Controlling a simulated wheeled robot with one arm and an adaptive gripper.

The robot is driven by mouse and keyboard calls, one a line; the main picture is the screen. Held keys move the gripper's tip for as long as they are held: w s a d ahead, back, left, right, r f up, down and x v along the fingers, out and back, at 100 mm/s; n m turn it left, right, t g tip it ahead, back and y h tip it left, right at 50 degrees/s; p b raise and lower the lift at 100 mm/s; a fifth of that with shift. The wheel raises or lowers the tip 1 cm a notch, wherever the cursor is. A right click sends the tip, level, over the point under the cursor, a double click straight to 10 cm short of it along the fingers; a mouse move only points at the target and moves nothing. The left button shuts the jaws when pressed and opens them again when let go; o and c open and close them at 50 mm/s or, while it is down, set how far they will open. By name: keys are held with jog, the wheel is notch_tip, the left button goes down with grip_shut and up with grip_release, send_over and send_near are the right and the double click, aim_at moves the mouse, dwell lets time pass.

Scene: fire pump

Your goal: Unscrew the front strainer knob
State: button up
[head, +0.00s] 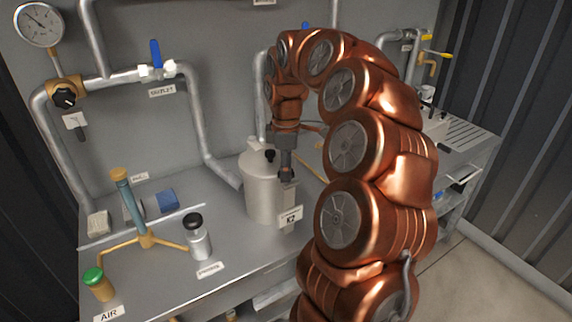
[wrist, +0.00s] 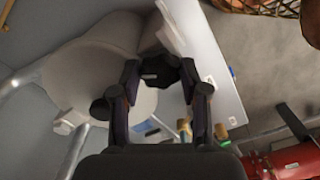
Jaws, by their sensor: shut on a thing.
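The strainer is a pale grey canister (head: 262,200) on the bench in the head view, with a K2 label (head: 290,217) at its front. My gripper (head: 286,170) points down at the strainer's front edge. In the wrist view, the front knob (wrist: 158,68) is black and sits between my two fingertips, which are shut on it. The pale strainer body (wrist: 95,65) lies to its left there. A second black knob (head: 269,156) stands on the lid, behind and left of my gripper. My fingers partly cover the front knob in the head view.
A small jar with a black lid (head: 197,237), a brass stand (head: 146,240) and a green-capped brass part (head: 99,284) stand left of the strainer. Pipes with a blue-handled valve (head: 156,60) and a gauge (head: 39,24) are behind. Bare bench (head: 235,262) lies in front.

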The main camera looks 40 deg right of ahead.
jog(key=shift+n+p, duration=0.35)
jog(key=shift+n, duration=0.85)
jog(key=o, duration=1.1)
jog(key=shift+o, duration=0.2)
jog(key=shift+r, duration=0.15)
notch_tip(320, 180, up, 12)
